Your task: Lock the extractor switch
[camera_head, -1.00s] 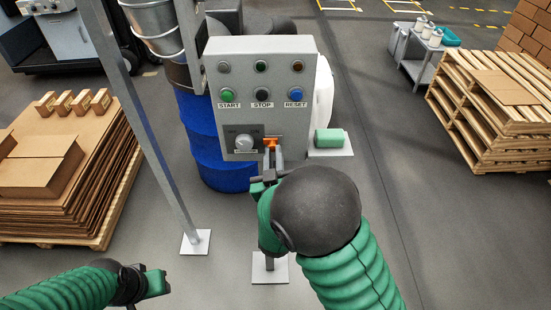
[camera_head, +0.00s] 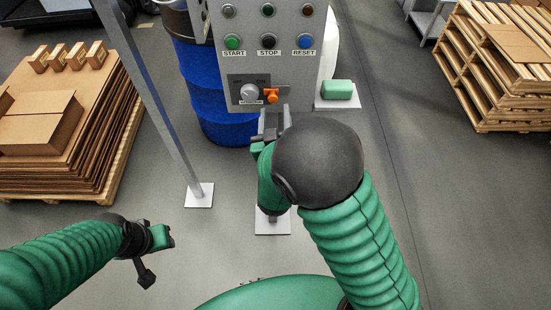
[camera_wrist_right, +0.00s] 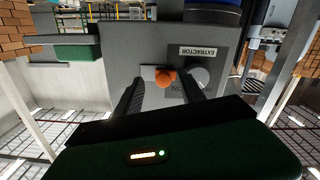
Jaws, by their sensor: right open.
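The extractor switch is a pale round knob (camera_head: 249,92) low on the grey control box (camera_head: 290,70); it also shows in the right wrist view (camera_wrist_right: 203,77), beneath an EXTRACTOR label (camera_wrist_right: 198,52). An orange locking piece (camera_head: 271,96) sits just right of the knob in the head view. My right gripper (camera_head: 273,115) is open, its fingertips just below the orange piece, apparently apart from it. In the wrist view the orange piece (camera_wrist_right: 166,78) appears between the two fingers. My left gripper (camera_head: 165,238) hangs at lower left, away from the box; its jaw opening is unclear.
START, STOP and RESET buttons (camera_head: 268,41) sit above the switch. A green block (camera_head: 337,89) is on a plate at the box's right side. A blue drum (camera_head: 210,95) stands behind the box, and a grey post (camera_head: 155,110) rises left. Pallets stand on both sides.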

